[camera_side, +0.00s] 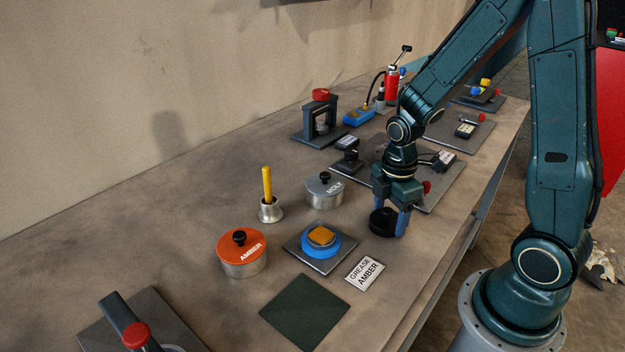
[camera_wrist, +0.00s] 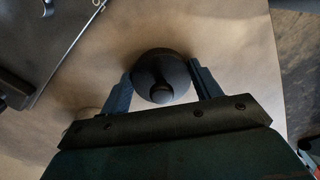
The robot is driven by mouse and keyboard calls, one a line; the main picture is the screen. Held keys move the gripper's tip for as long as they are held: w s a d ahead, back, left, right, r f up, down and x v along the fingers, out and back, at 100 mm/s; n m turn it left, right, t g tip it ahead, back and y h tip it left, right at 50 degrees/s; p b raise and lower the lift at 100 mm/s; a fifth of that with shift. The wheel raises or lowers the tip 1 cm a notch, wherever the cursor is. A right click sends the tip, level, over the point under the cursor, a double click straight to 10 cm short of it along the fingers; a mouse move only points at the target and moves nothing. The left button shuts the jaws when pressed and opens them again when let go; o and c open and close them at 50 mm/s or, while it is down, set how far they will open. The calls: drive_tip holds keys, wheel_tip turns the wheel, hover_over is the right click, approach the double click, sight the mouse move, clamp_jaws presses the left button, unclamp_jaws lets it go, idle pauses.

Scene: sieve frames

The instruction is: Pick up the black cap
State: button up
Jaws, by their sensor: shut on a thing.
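The black cap (camera_side: 383,222) is a low round dark piece on the table, to the right of the blue ring.
A blue ring with an orange top (camera_side: 321,239) sits on a grey plate. A grey lidded tin (camera_side: 325,194), an orange-lidded tin (camera_side: 242,260), a bell with a yellow handle (camera_side: 268,200), a label card (camera_side: 365,273) and a dark green mat (camera_side: 305,312) stand or lie nearby.

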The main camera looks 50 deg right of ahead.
sight(390, 209)
drive_tip(key=shift+r, duration=0.2)
wheel_tip(390, 209, up, 20)
drive_tip(key=shift+f, duration=0.15)
idle(0.6)
drive_tip(key=shift+w+a, duration=0.1)
idle(0.4)
